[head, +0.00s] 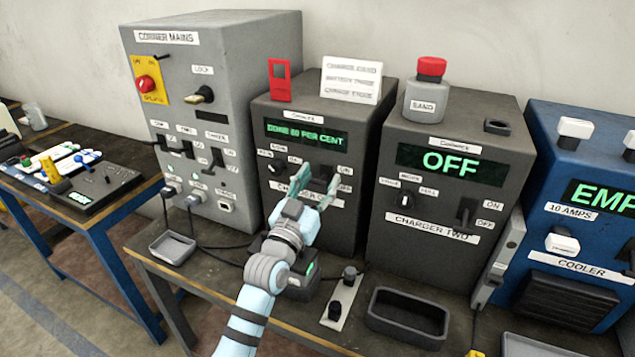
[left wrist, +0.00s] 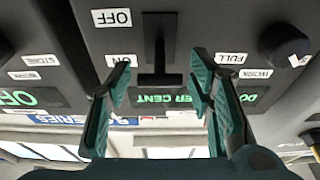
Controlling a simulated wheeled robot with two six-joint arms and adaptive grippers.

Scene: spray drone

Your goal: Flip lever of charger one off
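Charger one (head: 262,205) is the dark grey box in the middle of the head view; its green display (head: 306,136) reads "DONE 80 PER CENT". Its dark T-shaped lever (left wrist: 160,45) shows in the inverted left wrist view, with the crossbar level with the ON label (left wrist: 121,60) and the OFF label (left wrist: 112,17) at the other end. My left gripper (head: 316,186) is in front of charger one and partly hides its controls. In the left wrist view the left gripper (left wrist: 162,62) is open, one finger on each side of the lever, apart from it. My right gripper is out of view.
Charger two (head: 432,243), its display reading OFF, stands to the right, then a blue unit (head: 545,265). The grey mains cabinet (head: 245,60) stands left. An empty dark tray (head: 408,315), a small grey tray (head: 172,247) and cables lie along the bench front.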

